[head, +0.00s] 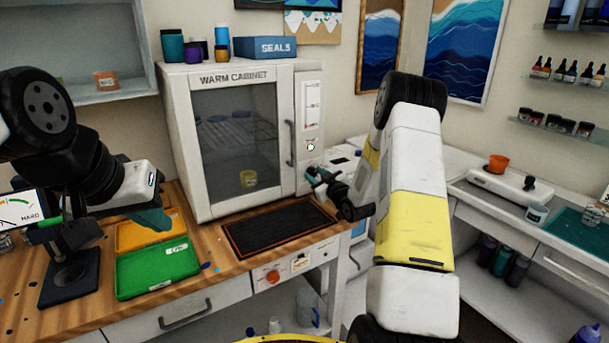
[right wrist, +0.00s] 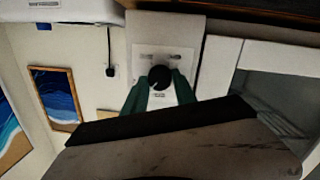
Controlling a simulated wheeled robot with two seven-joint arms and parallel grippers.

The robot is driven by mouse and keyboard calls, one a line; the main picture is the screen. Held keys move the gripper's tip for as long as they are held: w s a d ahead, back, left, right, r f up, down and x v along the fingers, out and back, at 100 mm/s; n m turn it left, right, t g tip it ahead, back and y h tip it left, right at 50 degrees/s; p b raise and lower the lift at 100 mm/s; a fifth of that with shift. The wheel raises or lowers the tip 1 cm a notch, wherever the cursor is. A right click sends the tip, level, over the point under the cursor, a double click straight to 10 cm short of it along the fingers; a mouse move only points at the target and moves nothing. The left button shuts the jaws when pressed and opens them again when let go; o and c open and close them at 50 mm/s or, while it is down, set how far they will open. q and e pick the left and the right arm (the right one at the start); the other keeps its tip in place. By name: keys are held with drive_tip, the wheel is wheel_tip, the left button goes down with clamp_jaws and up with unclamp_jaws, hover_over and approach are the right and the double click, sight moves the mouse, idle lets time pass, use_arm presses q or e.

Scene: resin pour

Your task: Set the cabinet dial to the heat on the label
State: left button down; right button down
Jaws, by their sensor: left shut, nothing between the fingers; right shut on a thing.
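The warm cabinet (head: 235,135) stands at the back of the wooden bench with its glass door shut. Its dial (right wrist: 160,77) is a round black knob on a pale plate in the right wrist view. My right gripper (head: 313,174) is at the cabinet's front panel (head: 309,120), and its green fingers (right wrist: 134,98) are shut on the dial from both sides. The dial's setting is too small to read. A jar with a yellow label (head: 248,179) stands inside the cabinet; its print is unreadable. My left gripper (head: 155,222) is shut and empty above the orange tray (head: 133,240).
A green tray (head: 150,281) with a small card lies at the bench front. A dark mat (head: 275,230) lies before the cabinet. A meter marked HARD (head: 25,211) is at the far left. A SEALS box (head: 264,47) and several jars stand on the cabinet.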

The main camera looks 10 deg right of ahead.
drive_tip(key=m, duration=0.5)
drive_tip(key=shift+d+g+y, duration=0.1)
drive_tip(key=shift+g+y, duration=0.2)
drive_tip(key=shift+m, duration=0.3)
drive_tip(key=c, duration=1)
unclamp_jaws()
drive_tip(key=v, duration=0.7)
drive_tip(key=shift+s, duration=0.4)
drive_tip(key=shift+d, duration=0.1)
